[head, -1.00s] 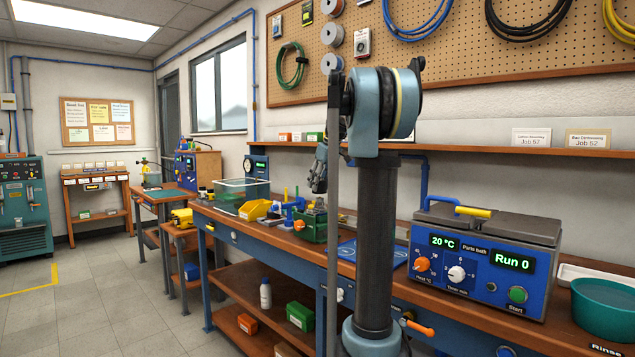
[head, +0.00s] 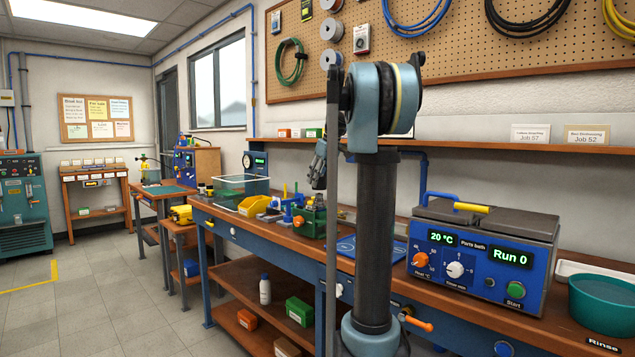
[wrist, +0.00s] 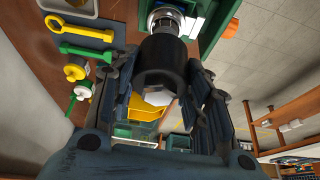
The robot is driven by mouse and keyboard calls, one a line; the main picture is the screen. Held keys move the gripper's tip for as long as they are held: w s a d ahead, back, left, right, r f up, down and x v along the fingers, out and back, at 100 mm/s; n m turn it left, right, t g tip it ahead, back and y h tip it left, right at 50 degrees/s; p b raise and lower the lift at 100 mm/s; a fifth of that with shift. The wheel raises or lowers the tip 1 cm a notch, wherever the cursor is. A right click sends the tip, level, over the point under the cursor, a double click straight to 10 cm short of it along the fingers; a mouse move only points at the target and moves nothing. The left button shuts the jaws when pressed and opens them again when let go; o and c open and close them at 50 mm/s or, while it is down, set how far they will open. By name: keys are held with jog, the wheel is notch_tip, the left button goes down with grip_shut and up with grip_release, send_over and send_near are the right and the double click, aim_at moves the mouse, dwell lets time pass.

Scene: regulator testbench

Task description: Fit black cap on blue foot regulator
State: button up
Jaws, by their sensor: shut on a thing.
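My gripper (wrist: 163,88) shows in the wrist view with a dark finger on each side of a black cap (wrist: 160,60) and is shut on it. The cap is a thick black cylinder with a pale piece showing in its near opening. Just beyond it, a silver round metal part (wrist: 166,18) stands by a green fixture (wrist: 211,22). I cannot tell whether cap and metal part touch. In the head view my gripper (head: 318,178) hangs above the green vise (head: 312,224). The cap is too small to make out there, and I cannot identify the regulator's blue foot.
Green and yellow wrenches (wrist: 82,40) lie beside the gripper in the wrist view. A yellow bin (head: 254,206) and a clear box (head: 240,190) stand left of the vise. The blue parts bath (head: 480,258) and teal rinse tub (head: 603,305) stand to the right.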

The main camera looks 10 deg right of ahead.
jog(key=shift+f, duration=2.55)
dwell(2.6)
jog(key=o, duration=1.7)
jog(key=shift+c, duration=0.2)
jog(key=shift+w, duration=0.1)
jog(key=shift+r, duration=4)
